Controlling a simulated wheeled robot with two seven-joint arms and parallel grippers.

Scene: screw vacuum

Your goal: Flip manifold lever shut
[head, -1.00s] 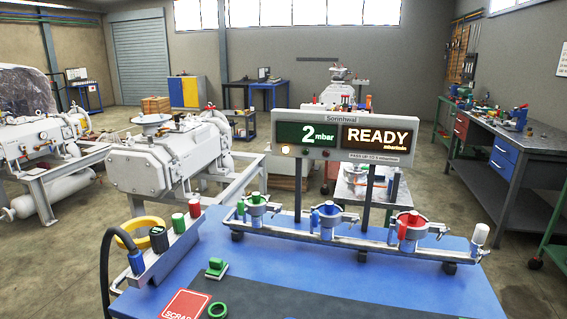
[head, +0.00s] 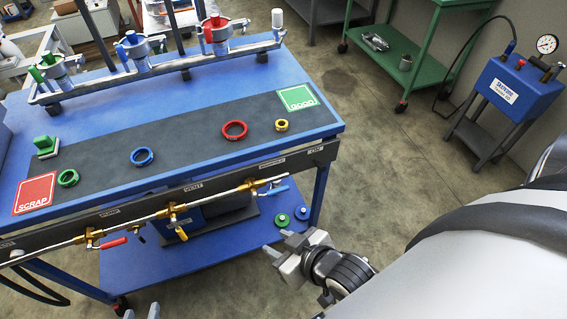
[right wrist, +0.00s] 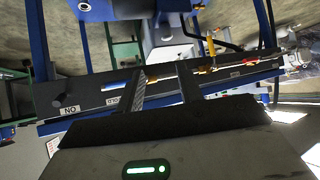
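The red and blue levers lie roughly along the pipe; the yellow one hangs down. My right gripper (head: 279,243) is open and empty, below and in front of the blue lever, not touching it. In the right wrist view the open fingers (right wrist: 162,86) point toward the panel, with the blue lever (right wrist: 116,86) just left of them and the yellow lever (right wrist: 211,46) beyond. Only the separated fingertips of my left gripper (head: 141,312) show at the bottom edge.
On the bench mat lie a blue ring (head: 141,157), a red ring (head: 235,131), a yellow ring (head: 281,125) and a green ring (head: 68,177). A lower shelf (head: 160,265) juts out under the manifold. The floor to the right is clear up to a blue gauge cart (head: 520,88).

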